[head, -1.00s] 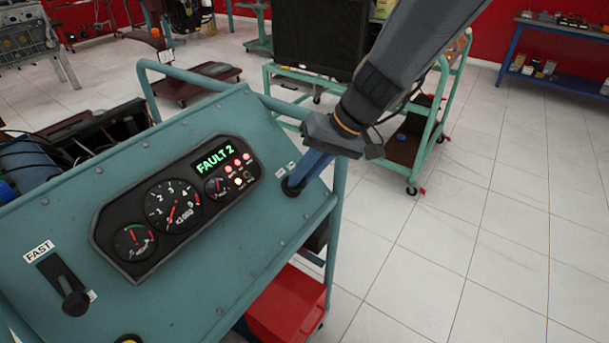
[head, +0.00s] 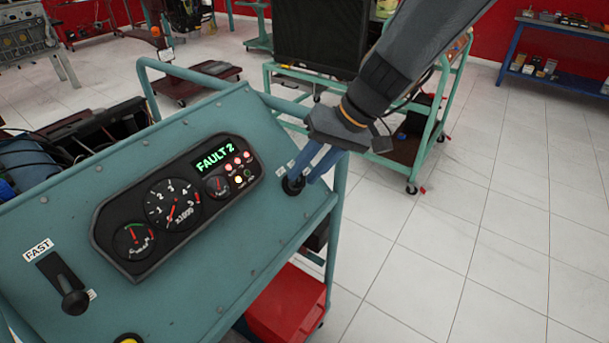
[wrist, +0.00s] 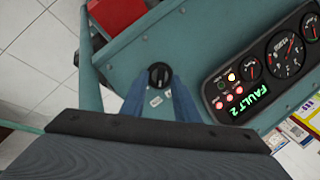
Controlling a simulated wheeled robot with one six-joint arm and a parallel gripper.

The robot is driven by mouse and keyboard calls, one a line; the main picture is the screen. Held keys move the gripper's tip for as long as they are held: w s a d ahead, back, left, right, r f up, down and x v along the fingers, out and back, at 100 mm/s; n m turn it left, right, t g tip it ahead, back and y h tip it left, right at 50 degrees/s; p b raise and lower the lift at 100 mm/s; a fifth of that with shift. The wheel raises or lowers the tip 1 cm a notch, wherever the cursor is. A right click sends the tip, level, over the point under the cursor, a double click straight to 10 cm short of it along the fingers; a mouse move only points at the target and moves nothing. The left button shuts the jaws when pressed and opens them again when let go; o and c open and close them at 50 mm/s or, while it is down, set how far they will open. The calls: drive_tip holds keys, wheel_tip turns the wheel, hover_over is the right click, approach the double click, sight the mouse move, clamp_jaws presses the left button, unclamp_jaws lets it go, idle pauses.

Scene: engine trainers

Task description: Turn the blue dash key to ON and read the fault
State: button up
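The dash display (head: 214,158) is lit green and reads FAULT 2. It also shows upside down in the wrist view (wrist: 249,103). The dash key switch (wrist: 159,75) is a round black piece with a slot-like bar; I cannot make out any blue on it. In the head view the switch (head: 292,186) sits at the panel's upper right, partly behind a finger. My gripper (wrist: 159,82) is open, its two blue fingers standing either side of the switch with gaps between. In the head view my gripper (head: 303,180) comes down from the upper right.
The gauge cluster (head: 133,264) has several lit red lamps and a yellowish one. A black throttle lever (head: 74,300) marked FAST is at lower left. A red box (head: 287,307) lies below the panel. A green trolley (head: 398,160) stands behind; the floor at right is clear.

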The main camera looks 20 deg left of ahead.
drive_tip(key=v, duration=0.6)
drive_tip(key=shift+s, duration=0.1)
drive_tip(key=shift+d, duration=0.1)
drive_tip(key=s+d+f+m+h, duration=0.2)
drive_tip(key=d+f, duration=0.1)
drive_tip(key=d, duration=0.7)
drive_tip(key=s+d+f+m+t+h, duration=0.1)
drive_tip(key=s+d+f+m+h, duration=0.1)
drive_tip(key=d, duration=0.9)
drive_tip(key=s+d+f+m+h, duration=0.2)
drive_tip(key=s+d+f, duration=0.1)
drive_tip(key=d, duration=0.8)
drive_tip(key=shift+s+d+f+m, duration=0.25)
drive_tip(key=shift+s+f+m, duration=0.15)
drive_tip(key=shift+s, duration=0.05)
